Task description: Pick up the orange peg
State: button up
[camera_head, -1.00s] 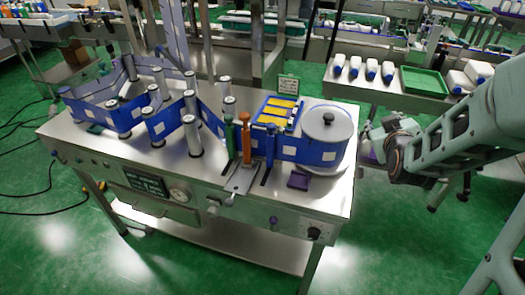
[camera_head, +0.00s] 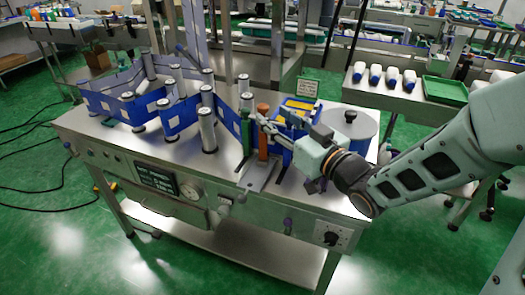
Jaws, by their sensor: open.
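The orange peg (camera_head: 263,138) stands upright on the metal machine table (camera_head: 222,190), with its wider head at the top. The green peg (camera_head: 246,134) stands just to its left. My gripper (camera_head: 266,126) comes in from the right, its fingers pointing left at the upper part of the orange peg, just below the head. The jaws are open. I cannot tell whether the fingers reach around the peg or touch it. My gripper and wrist hide most of the blue peg and part of the yellow-topped block (camera_head: 298,106).
A large round drum (camera_head: 350,124) stands behind my wrist at the right. Metal rollers (camera_head: 207,122) with a blue web stand to the left. The table's front strip is clear.

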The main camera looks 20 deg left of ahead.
aim_at(266, 111)
jog(key=x, duration=0.5)
jog(key=shift+w+a+b, duration=0.25)
jog(key=shift+b, duration=0.15)
jog(key=shift+c, duration=0.3)
grip_shut()
